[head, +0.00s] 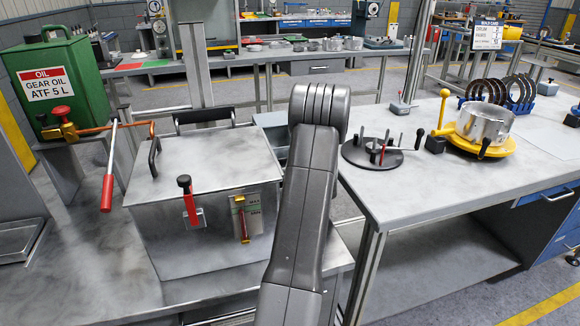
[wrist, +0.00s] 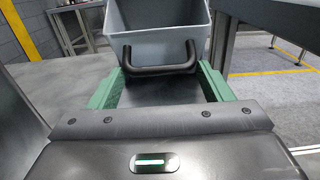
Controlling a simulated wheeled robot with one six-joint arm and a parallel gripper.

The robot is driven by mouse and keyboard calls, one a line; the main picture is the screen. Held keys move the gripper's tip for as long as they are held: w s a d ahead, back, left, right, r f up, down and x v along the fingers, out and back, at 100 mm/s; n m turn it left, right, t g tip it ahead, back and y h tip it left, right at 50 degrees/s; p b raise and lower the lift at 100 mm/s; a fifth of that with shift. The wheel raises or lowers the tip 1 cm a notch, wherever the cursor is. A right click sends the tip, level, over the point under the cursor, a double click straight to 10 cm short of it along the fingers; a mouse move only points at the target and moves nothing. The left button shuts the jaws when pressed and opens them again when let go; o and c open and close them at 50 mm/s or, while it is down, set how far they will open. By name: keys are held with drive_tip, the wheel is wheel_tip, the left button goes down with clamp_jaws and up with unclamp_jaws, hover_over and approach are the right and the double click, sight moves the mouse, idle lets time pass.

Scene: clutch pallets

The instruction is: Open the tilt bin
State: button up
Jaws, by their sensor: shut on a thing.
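The tilt bin (wrist: 160,20) is a grey open-topped bin at the top of the wrist view, with a dark bar handle (wrist: 160,70) on its front. My gripper (wrist: 163,72) has green fingers, one at each end of the handle, and is shut on it. In the head view, a blue-grey piece that looks like the bin (head: 271,121) shows left of my arm. My arm hides the rest of it and the gripper there. How far the bin is tilted cannot be told.
A metal tank (head: 205,175) with a lid and black handles stands left of my arm. A green oil can (head: 70,85) stands beyond it. At right is a bench (head: 420,195) with a black pin stand (head: 372,155) and a yellow fixture (head: 482,145).

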drive_tip(key=shift+f, duration=0.3)
drive_tip(key=o, duration=1.1)
drive_tip(key=shift+o, duration=1.2)
drive_tip(key=shift+w+f, duration=0.1)
drive_tip(key=shift+w, duration=0.05)
drive_tip(key=shift+r, duration=0.2)
drive_tip(key=s+d, duration=0.1)
drive_tip(key=s, duration=0.8)
drive_tip(key=s+d+b, duration=0.1)
drive_tip(key=s, duration=0.3)
drive_tip(key=shift+s+d, duration=0.3)
